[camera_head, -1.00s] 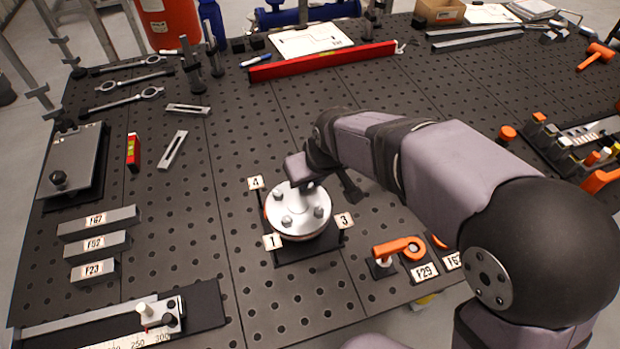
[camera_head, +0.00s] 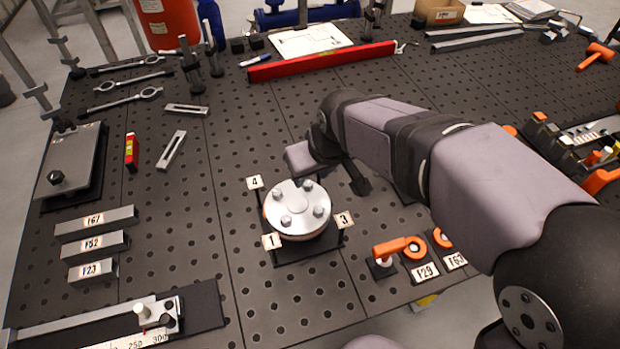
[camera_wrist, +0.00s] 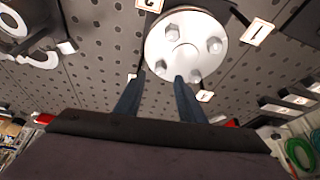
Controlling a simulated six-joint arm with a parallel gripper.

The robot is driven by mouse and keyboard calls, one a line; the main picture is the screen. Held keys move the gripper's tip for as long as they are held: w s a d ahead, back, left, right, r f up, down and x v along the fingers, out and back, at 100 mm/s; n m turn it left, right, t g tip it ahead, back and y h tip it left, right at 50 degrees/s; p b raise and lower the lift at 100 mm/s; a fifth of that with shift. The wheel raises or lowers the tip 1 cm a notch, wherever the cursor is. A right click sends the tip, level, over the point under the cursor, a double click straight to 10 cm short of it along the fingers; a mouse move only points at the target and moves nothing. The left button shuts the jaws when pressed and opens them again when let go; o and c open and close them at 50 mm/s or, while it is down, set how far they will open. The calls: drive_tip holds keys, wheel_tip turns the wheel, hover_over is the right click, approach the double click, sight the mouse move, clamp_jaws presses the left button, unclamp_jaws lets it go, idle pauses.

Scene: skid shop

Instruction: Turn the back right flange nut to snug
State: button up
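The round silver flange (camera_head: 299,208) sits on a dark base, with bolt heads or nuts around its face. The back right flange nut (camera_head: 308,185) shows at its far edge, near my arm; in the wrist view it is the lower left nut (camera_wrist: 160,67). The back left nut (camera_head: 281,196), front left nut (camera_head: 287,222) and front right nut (camera_head: 318,211) are also visible. My gripper (camera_wrist: 160,80) is open and empty, its two blue-grey fingers apart on either side of the back right nut in the picture. It appears clear of the flange, behind it; its fingertips are hidden in the head view.
Number tags 4 (camera_head: 255,182), 1 (camera_head: 272,241) and 3 (camera_head: 344,219) stand around the flange. An orange-handled tool (camera_head: 398,247) lies at front right. Labelled grey bars (camera_head: 95,245) lie at left. A red straightedge (camera_head: 322,61) lies behind. Bare perforated table lies left of the flange.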

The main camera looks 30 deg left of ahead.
sight(315, 200)
drive_tip(key=shift+b+v, duration=0.3)
drive_tip(key=shift+v, duration=1.6)
drive_tip(key=w+d+f+m+h+p, duration=0.1)
drive_tip(key=d+f+m+h, duration=0.15)
drive_tip(key=d, duration=0.95)
drive_tip(key=d+f+m+h+p, duration=0.1)
drive_tip(key=d+f+m+p, duration=0.15)
drive_tip(key=d, duration=0.95)
drive_tip(key=s+d+f+m+b, duration=0.1)
drive_tip(key=d+f, duration=0.1)
drive_tip(key=s+d+f+m+g, duration=0.1)
drive_tip(key=d+f, duration=0.1)
drive_tip(key=s+d+f+m+b, duration=0.1)
drive_tip(key=s+d+f, duration=0.1)
drive_tip(key=shift+d+g+h+b, duration=0.25)
drive_tip(key=shift+d+g+b, duration=0.05)
drive_tip(key=shift+d+b, duration=0.05)
drive_tip(key=s+d+f+m+g, duration=0.1)
drive_tip(key=s+d+f+m, duration=0.1)
drive_tip(key=s+d+f, duration=0.25)
wheel_tip(315, 200, up, 15)
drive_tip(key=p, duration=1.4)
drive_tip(key=shift+s+a+r, duration=0.25)
drive_tip(key=shift+a, duration=0.05)
drive_tip(key=shift+c, duration=0.6)
